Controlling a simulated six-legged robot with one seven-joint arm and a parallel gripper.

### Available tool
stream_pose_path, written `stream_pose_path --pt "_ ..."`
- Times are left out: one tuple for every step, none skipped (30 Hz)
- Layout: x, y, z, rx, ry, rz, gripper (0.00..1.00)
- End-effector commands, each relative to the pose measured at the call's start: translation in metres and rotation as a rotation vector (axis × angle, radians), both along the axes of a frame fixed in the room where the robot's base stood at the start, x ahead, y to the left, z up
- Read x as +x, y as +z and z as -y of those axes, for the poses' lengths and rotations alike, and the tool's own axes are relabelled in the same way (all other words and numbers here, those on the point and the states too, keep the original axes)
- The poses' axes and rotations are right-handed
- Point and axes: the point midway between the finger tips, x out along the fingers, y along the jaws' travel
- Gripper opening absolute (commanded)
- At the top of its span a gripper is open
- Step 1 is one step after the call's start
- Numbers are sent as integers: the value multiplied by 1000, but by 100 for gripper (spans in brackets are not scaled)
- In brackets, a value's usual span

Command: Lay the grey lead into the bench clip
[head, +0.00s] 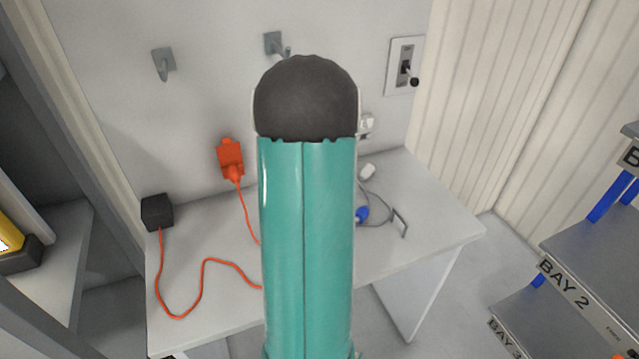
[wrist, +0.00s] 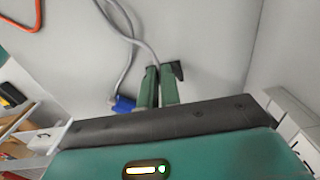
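The grey lead (head: 382,194) curves over the right part of the bench, with a blue connector (head: 362,215) on it. A small dark grey bracket (head: 400,223), which looks like the bench clip, stands close by near the bench's right end. In the wrist view, my gripper (wrist: 160,68) has its green fingers close together, and the grey lead (wrist: 143,46) runs in between the tips. The blue connector (wrist: 122,103) is just left of the fingers. A dark angular piece (wrist: 177,70) shows beside the right fingertip. In the head view my teal arm hides my gripper.
An orange lead (head: 207,262) runs from a black box (head: 157,212) across the bench (head: 425,240). An orange plug (head: 231,158) is on the wall, with hooks (head: 163,64) and a lever switch (head: 405,68) above. A labelled shelf rack (head: 590,290) stands at the right.

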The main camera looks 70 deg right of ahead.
Motion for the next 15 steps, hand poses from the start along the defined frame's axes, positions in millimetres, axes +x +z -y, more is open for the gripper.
stream_pose_path --pt "0 0 0 0 0 0 0" --pt "0 -1 0 1 1 -1 0" --pt "0 -2 0 1 1 -1 0" --pt "0 -3 0 0 1 -1 0" --pt "-1 -3 1 0 2 -1 0" --pt "-1 -3 1 -1 2 -1 0" --pt "-1 -3 1 -1 2 -1 0" --pt "-1 -3 1 -1 2 -1 0" --pt "-1 -3 1 -1 2 -1 0" --pt "-1 -3 1 0 2 0 0" --pt "-1 -3 1 0 2 0 0" --pt "-1 -4 1 1 2 -1 0" --pt "-1 -5 1 1 2 -1 0" --pt "-1 -6 1 1 3 -1 0" --pt "-1 -9 1 1 3 -1 0"
